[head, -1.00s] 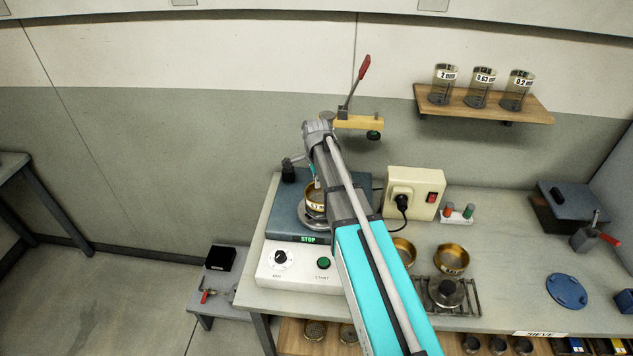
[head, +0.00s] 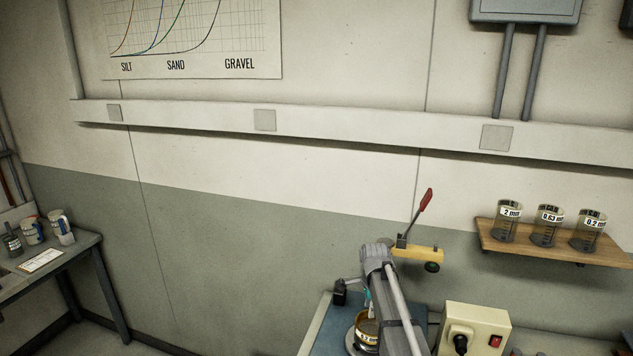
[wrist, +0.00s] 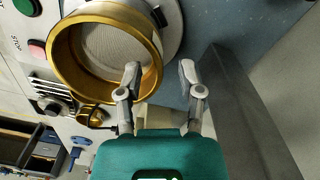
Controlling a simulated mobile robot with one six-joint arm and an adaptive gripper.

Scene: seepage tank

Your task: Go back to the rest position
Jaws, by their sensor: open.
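In the head view the sieve (head: 367,338) shows partly at the bottom, marked with a label. My arm covers most of the gripper there.
The shaker's blue top (head: 326,335) lies under the sieve. A red-handled lever clamp (head: 414,247) is on the wall just behind my arm. A shelf (head: 550,249) with labelled beakers is at right. A beige switch box (head: 475,326) stands near the arm. A side table (head: 85,262) is at left.

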